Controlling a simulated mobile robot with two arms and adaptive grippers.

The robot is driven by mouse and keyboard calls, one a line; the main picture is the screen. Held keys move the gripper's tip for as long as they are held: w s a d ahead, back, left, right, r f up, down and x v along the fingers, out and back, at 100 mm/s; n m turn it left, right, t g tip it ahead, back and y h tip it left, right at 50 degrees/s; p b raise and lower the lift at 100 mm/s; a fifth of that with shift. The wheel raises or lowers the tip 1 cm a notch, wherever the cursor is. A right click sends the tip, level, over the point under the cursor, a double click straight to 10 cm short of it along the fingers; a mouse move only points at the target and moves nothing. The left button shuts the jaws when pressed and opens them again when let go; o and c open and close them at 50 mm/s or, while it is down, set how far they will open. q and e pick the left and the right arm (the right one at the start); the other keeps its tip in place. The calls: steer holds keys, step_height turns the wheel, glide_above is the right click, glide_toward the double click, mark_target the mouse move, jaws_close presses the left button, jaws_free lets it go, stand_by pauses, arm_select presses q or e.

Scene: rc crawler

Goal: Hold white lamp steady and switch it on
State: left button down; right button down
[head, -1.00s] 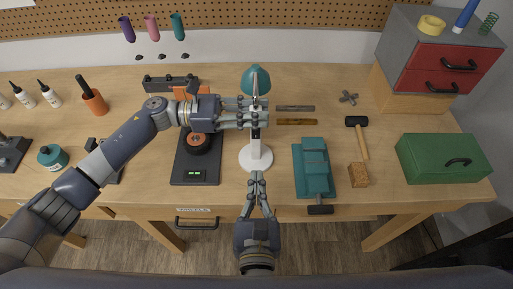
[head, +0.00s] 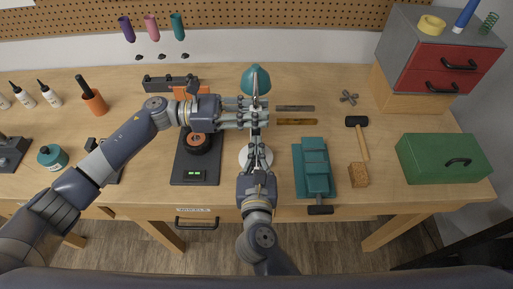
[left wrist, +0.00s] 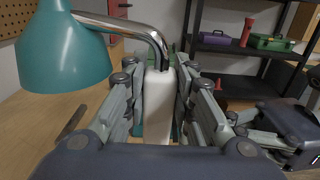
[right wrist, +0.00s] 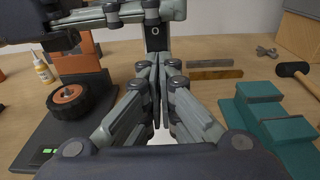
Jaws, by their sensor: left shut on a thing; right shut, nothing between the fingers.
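The white lamp stands upright on the workbench, with a teal shade (head: 256,80), a metal neck and a round white base (head: 244,157). Its white post (left wrist: 160,105) is between the fingers of my left gripper (head: 255,114), which is shut on it. In the right wrist view a dark switch with a light ring (right wrist: 155,31) is on the post's front. My right gripper (head: 256,143) is shut and empty, in front of the post and below the left gripper. Its fingertips (right wrist: 158,62) appear just below the switch; I cannot tell whether they touch the post.
A dark stand with a black wheel (head: 197,144) and green display is left of the lamp. A teal block (head: 313,168), a mallet (head: 358,137) and a cork-coloured block (head: 359,175) are to the right. Two flat strips (head: 296,122) lie near the post.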

steer(key=shift+w, duration=0.1)
steer(key=shift+w+f, duration=0.1)
steer(key=shift+w, duration=0.1)
steer(key=shift+s, duration=0.1)
steer(key=s+f, duration=0.1)
steer(key=s, duration=1.2)
steer(key=shift+s+f, duration=0.35)
steer(key=shift+s, duration=0.05)
arm_select(q)
steer(key=c, duration=1.3)
jaws_free()
steer(key=shift+a, duration=0.1)
